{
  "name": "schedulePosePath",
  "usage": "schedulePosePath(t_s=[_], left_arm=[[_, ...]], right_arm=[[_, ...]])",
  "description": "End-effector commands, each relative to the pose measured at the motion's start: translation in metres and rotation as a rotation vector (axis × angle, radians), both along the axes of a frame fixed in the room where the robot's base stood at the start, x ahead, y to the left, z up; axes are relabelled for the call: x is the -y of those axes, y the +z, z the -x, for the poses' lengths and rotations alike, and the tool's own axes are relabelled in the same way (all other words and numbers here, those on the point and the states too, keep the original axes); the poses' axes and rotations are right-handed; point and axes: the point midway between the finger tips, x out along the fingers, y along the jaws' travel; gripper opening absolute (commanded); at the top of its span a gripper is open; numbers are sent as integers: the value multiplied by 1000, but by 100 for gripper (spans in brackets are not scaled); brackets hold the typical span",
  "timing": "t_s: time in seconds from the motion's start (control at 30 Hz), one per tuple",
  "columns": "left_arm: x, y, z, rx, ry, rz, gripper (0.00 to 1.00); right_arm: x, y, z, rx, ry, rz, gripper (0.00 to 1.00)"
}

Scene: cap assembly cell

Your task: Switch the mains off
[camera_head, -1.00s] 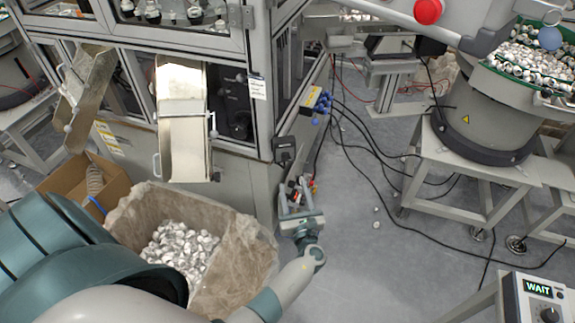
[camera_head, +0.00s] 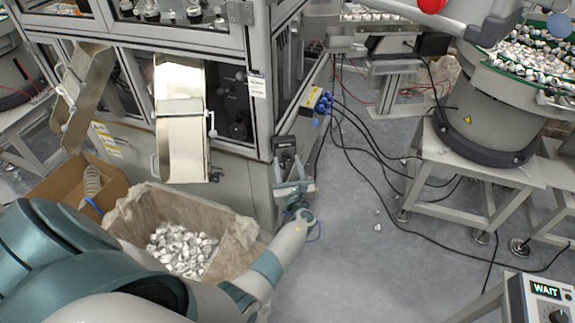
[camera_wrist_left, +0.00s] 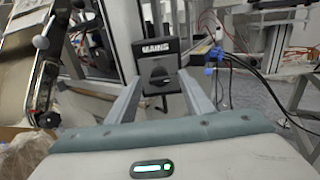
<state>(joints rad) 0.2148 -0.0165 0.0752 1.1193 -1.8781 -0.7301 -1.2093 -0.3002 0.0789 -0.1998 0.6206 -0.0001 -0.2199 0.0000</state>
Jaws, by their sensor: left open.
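In the head view the mains switch (camera_head: 285,143) sits on the lower corner of the machine frame, partly hidden by my gripper. My left gripper (camera_head: 288,170) is open just in front of and below it. In the left wrist view my left gripper (camera_wrist_left: 158,82) has its two fingers spread to either side of the knob. I cannot tell whether the fingertips touch the box. My right gripper is not in view.
A lined box of white caps (camera_head: 184,249) stands left of my left arm. Blue connectors (camera_head: 323,103) and black cables (camera_head: 370,150) lie right of the switch. A control box reading WAIT (camera_head: 540,298) is at the lower right. The grey floor between is mostly clear.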

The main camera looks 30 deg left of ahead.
Motion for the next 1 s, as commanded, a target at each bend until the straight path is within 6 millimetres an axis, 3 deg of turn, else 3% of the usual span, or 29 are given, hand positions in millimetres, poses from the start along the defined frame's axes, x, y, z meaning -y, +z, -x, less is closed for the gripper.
schedulePosePath(t_s=[0.13,0.3,0.67,1.0], left_arm=[[0,0,0,0,0,0,47],[0,0,0,0,0,0,6],[0,-1,0,17,0,18,6],[0,-4,0,128,-1,132,6]], right_arm=[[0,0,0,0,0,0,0],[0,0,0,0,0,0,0],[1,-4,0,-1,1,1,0],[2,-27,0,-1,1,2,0]])
